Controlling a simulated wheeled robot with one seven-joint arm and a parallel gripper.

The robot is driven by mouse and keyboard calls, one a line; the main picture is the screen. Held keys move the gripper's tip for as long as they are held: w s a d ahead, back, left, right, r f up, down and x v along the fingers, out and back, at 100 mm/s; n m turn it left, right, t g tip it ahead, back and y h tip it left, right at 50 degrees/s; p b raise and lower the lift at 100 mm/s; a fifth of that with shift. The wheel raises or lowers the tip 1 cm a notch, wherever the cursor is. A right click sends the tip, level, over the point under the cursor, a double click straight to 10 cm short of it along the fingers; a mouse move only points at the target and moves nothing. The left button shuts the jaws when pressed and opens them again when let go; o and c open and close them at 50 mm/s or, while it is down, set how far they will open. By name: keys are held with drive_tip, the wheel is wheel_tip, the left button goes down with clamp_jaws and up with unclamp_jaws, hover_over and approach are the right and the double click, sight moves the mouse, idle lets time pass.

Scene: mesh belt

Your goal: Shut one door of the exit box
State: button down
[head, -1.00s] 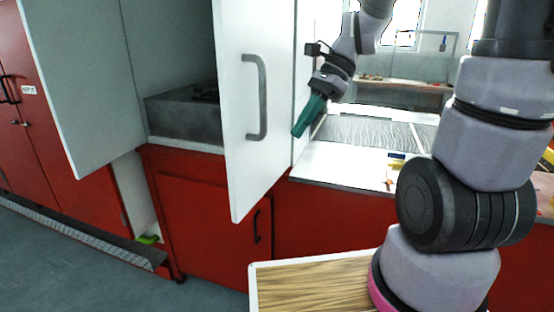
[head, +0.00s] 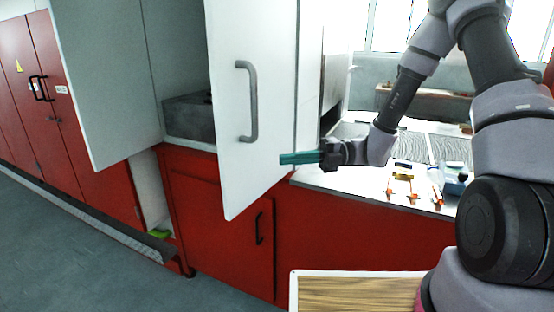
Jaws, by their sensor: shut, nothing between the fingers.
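The exit box (head: 185,70) is a pale cabinet above the red base, with both doors standing open. Its left door (head: 105,80) is swung out to the left. Its right door (head: 225,110) is swung out toward me and carries a grey bar handle (head: 248,102). My gripper (head: 284,159) has teal fingers, is shut and empty, and points left at the right door's right edge. The fingertips overlap the door's edge in the picture; I cannot tell whether they touch it. A grey block (head: 190,117) shows inside the box.
A white worktop (head: 340,182) with small orange and blue items lies to the right. Red cupboards (head: 228,225) stand below. A wood-topped surface (head: 355,292) is at the front. A mesh belt (head: 85,215) runs low at left, beside clear floor.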

approach(225, 160)
drive_tip(key=s+a, duration=0.2)
drive_tip(key=s, duration=0.2)
drive_tip(key=shift+w+a, duration=0.6)
drive_tip(key=shift+a, duration=0.3)
drive_tip(key=shift+w+a, duration=0.55)
drive_tip(key=shift+a, duration=0.35)
